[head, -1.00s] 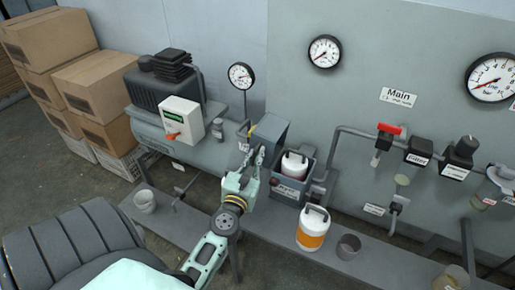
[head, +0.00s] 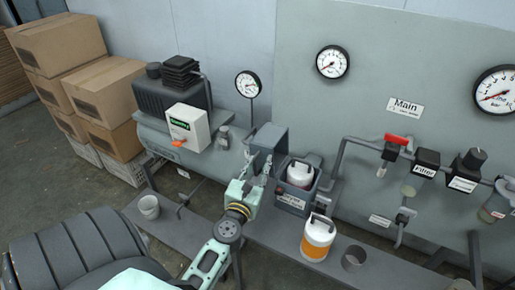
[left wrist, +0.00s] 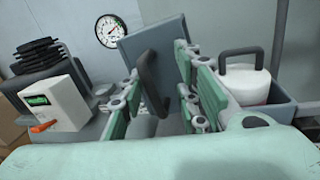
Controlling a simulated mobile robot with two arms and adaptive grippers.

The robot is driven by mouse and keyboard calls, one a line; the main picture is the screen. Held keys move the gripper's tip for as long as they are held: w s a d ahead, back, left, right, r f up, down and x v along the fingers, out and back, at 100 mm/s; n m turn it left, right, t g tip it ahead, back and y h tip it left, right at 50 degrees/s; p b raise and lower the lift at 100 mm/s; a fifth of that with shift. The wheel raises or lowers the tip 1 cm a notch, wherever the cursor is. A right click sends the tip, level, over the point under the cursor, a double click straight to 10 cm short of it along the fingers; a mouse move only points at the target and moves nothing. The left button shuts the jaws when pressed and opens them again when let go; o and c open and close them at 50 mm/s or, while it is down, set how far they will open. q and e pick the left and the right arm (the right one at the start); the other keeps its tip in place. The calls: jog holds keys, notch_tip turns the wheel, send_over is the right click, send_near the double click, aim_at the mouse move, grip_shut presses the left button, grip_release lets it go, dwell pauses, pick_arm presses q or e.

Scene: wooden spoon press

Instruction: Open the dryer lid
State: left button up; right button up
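The dryer is a small grey box (head: 292,204) on the bench, with a white canister (head: 300,174) inside. Its grey lid (head: 270,136) stands raised at the box's left, so the top is uncovered. In the left wrist view the lid (left wrist: 152,42) rises tilted ahead, with its dark handle (left wrist: 150,84) in front. My left gripper (head: 257,168) is in front of the lid. In the left wrist view its fingers (left wrist: 160,88) are spread, with the handle between them and a gap at the right finger; contact at the left finger is unclear. My right gripper is out of view.
A compressor (head: 172,92) with a white switch box (head: 188,128) stands left of the dryer. Valves and pipes (head: 365,145) line the wall panel at right.

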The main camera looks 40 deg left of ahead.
pick_arm(q)
jog(key=shift+d+f, duration=0.15)
jog(key=shift+s+d+f, duration=0.1)
jog(key=shift+s, duration=0.15)
jog(key=v, duration=1.1)
jog(key=shift+s, duration=0.25)
jog(key=shift+c, duration=0.4)
